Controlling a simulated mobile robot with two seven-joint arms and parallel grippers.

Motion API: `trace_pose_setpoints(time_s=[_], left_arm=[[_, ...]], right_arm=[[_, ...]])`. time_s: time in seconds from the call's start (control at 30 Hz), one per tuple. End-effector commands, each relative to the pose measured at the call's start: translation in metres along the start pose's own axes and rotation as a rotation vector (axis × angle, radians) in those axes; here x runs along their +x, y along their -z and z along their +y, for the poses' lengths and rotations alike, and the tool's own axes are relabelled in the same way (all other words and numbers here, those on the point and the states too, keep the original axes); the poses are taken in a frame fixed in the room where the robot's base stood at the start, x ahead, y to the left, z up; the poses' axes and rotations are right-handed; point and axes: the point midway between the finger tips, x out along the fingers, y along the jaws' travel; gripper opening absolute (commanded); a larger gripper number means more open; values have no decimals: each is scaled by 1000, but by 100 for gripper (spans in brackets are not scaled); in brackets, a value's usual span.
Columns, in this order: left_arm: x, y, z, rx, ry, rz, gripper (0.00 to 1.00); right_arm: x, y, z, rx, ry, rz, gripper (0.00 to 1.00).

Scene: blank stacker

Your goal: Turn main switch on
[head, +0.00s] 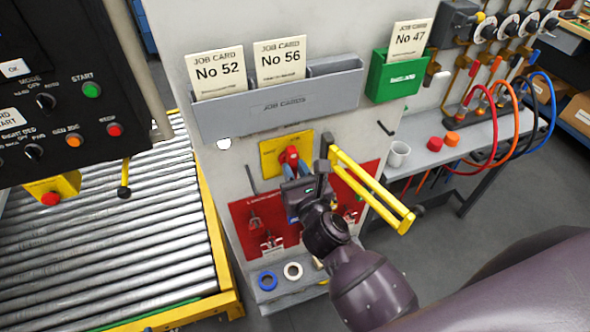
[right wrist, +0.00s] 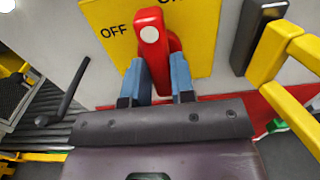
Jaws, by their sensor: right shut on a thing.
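The main switch is a red handle (head: 289,156) on a yellow plate (head: 270,160) on the grey panel. In the right wrist view the red handle (right wrist: 151,40) stands out in front of the plate (right wrist: 110,14). The word OFF is at its left, and a second label at the top is cut off. My right gripper (head: 290,176) is at the handle. Its two blue fingers (right wrist: 158,84) are on either side of the handle's lower part and shut on it. The fingers partly hide the handle. My left gripper is not in view.
A yellow bar handle (head: 370,190) juts out just right of my right gripper. A red board (head: 245,215) with tools hangs below. A grey job card rack (head: 275,105) is above. A roller conveyor (head: 110,230) and black control panel (head: 60,90) are at the left.

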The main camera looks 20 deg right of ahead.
Motion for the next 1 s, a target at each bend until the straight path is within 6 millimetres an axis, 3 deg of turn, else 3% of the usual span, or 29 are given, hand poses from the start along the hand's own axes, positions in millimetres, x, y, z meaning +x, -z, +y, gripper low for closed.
trace_pose_setpoints(time_s=[0.17, 0.2, 0.37, 0.73, 1.0], left_arm=[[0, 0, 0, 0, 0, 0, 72], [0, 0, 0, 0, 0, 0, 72], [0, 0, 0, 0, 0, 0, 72], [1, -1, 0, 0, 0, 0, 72], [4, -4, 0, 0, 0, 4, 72]], right_arm=[[0, 1, 0, 5, 0, 3, 0], [0, 1, 0, 5, 0, 3, 26], [0, 1, 0, 4, 0, 2, 49], [-6, 1, 0, 2, 0, 2, 49], [-44, 2, 0, 3, 0, 3, 49]])
